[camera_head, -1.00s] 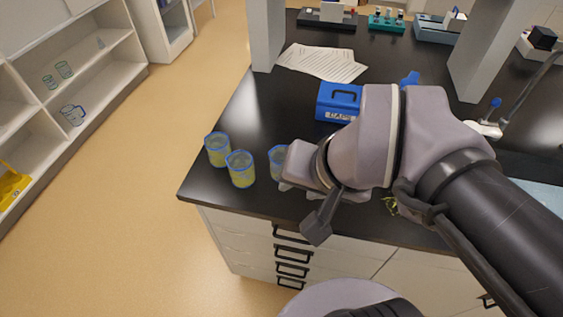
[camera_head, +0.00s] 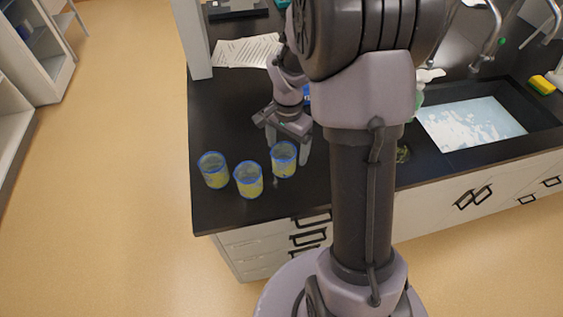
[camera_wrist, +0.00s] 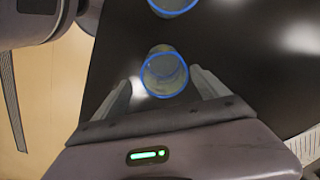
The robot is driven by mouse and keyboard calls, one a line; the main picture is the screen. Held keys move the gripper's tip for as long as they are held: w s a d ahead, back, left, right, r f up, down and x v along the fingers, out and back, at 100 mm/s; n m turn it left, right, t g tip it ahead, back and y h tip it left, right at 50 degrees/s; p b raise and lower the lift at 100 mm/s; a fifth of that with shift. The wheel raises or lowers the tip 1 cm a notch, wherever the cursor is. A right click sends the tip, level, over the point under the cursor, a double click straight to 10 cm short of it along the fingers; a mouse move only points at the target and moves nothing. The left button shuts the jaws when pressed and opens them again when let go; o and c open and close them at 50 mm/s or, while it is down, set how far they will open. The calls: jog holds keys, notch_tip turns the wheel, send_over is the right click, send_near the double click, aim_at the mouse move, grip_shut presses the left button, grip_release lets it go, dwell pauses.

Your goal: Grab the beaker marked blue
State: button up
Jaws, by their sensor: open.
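Three clear beakers with blue rims and yellowish contents stand near the left front corner of the black bench: a left beaker (camera_head: 214,171), a middle beaker (camera_head: 248,181) and a right beaker (camera_head: 283,161). No marking that tells them apart is readable. My gripper (camera_head: 287,146) is open and empty, just behind and above the right beaker. In the wrist view, one beaker (camera_wrist: 164,77) shows between the fingertips of my gripper (camera_wrist: 161,78), and I cannot tell whether they touch it. Part of a second beaker (camera_wrist: 173,7) shows at the top edge there.
The bench (camera_head: 225,115) has free room behind the beakers. Papers (camera_head: 246,51) lie farther back beside a pale post (camera_head: 192,38). A sink (camera_head: 470,124) with a tap is at right, and a yellow sponge (camera_head: 542,84) lies beyond it. My arm hides the bench middle.

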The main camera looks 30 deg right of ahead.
aim_at(284, 159)
jog(key=f, duration=0.2)
jog(key=f+b, duration=0.1)
jog(key=f, duration=0.1)
jog(key=f+b, duration=0.1)
jog(key=f, duration=0.1)
jog(key=shift+w+a, duration=0.25)
jog(key=shift+w, duration=0.1)
jog(key=shift+r, duration=0.1)
jog(key=c, duration=1.4)
